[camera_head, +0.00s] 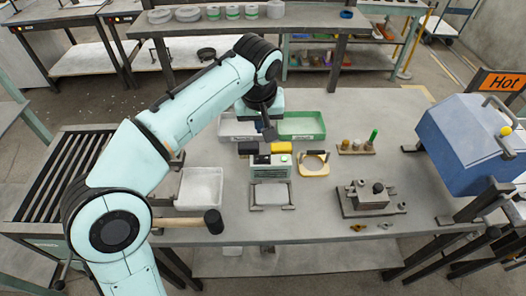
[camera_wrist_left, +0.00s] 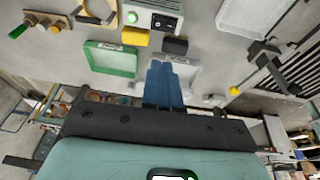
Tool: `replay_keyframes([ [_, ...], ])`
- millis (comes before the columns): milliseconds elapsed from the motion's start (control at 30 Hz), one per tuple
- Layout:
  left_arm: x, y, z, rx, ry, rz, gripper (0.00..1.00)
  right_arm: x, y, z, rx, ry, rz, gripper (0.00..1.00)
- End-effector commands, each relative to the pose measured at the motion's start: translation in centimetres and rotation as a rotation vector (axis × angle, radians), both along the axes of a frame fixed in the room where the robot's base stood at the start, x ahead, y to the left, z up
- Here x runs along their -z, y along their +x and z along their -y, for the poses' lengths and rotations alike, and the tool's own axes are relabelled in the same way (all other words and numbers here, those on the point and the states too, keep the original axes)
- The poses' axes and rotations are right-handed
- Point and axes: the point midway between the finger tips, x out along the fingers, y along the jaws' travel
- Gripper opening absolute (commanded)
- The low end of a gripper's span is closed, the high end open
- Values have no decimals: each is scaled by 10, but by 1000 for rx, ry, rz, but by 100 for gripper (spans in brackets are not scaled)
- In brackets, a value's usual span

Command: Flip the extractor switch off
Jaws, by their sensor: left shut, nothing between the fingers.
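A pale box with a dark switch panel and a round green button (camera_head: 270,171) stands at the middle of the table. In the left wrist view the box (camera_wrist_left: 150,7) is at the top edge, with its dark panel (camera_wrist_left: 164,22) and green button (camera_wrist_left: 133,18) facing the camera. Which way the switch is set is too small to tell. My left gripper (camera_head: 269,134) is shut and empty above the table, behind the box and apart from it. Its blue fingers (camera_wrist_left: 162,72) show together in the left wrist view. My right gripper is not in view.
A yellow block (camera_head: 281,147) and a black block (camera_head: 248,148) lie just behind the box. A green tray (camera_head: 303,137) and a grey tray (camera_head: 228,138) stand behind them. A mallet (camera_head: 180,222) lies front left. A blue furnace (camera_head: 470,145) stands at the right.

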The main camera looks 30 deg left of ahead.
Motion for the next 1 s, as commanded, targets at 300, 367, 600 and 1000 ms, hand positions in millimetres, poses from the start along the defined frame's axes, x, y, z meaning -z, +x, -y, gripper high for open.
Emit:
replay_keyframes([
  [300,-2,0,1,1,0,1,0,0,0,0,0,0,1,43],
  [367,-1,0,1,0,-1,1,0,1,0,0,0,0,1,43],
  [600,29,7,-3,-1,1,-4,0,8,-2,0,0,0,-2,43],
  [1000,108,27,-9,1,0,-3,0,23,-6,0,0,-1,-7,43],
])
